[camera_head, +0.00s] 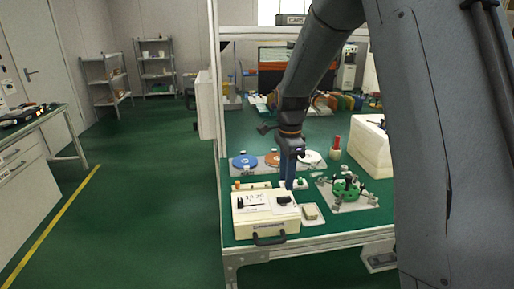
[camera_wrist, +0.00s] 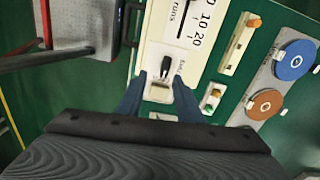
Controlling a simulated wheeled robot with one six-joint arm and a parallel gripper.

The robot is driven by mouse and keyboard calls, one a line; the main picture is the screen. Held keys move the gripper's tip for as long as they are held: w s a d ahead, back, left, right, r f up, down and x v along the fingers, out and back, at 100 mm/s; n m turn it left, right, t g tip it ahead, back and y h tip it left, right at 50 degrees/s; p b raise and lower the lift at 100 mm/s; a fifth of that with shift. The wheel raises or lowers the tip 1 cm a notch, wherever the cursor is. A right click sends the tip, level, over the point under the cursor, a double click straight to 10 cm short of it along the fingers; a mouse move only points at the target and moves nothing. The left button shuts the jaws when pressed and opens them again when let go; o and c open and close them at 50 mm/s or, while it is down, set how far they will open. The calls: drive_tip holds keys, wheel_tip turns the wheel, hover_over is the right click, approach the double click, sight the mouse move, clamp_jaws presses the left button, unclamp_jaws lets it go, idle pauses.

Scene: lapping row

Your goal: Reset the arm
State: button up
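My gripper (camera_head: 289,184) hangs from my arm at the front of the green-topped bench, pointing down behind a cream box (camera_head: 263,224). In the wrist view its two blue fingers (camera_wrist: 158,84) stand apart with nothing held between them. The cream box (camera_wrist: 152,33) carries a white dial plate with numbers and a black pointer. A small black knob (camera_wrist: 166,68) on the box shows between the fingertips; it also shows in the head view (camera_head: 284,200). I cannot tell whether a fingertip touches anything.
A green fixture (camera_head: 347,188) and small pale block (camera_head: 311,212) stand to the right. A white block (camera_head: 371,146) and red-topped holder (camera_head: 335,149) are farther back. Floor at left is clear.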

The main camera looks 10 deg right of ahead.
drive_tip(key=s+f+n+t, duration=0.1)
drive_tip(key=s+n, duration=1.6)
drive_tip(key=s, duration=0.6)
drive_tip(key=shift+s+f, duration=0.15)
drive_tip(key=shift+s, duration=0.2)
drive_tip(key=shift+a, duration=0.1)
drive_tip(key=shift+c, duration=0.2)
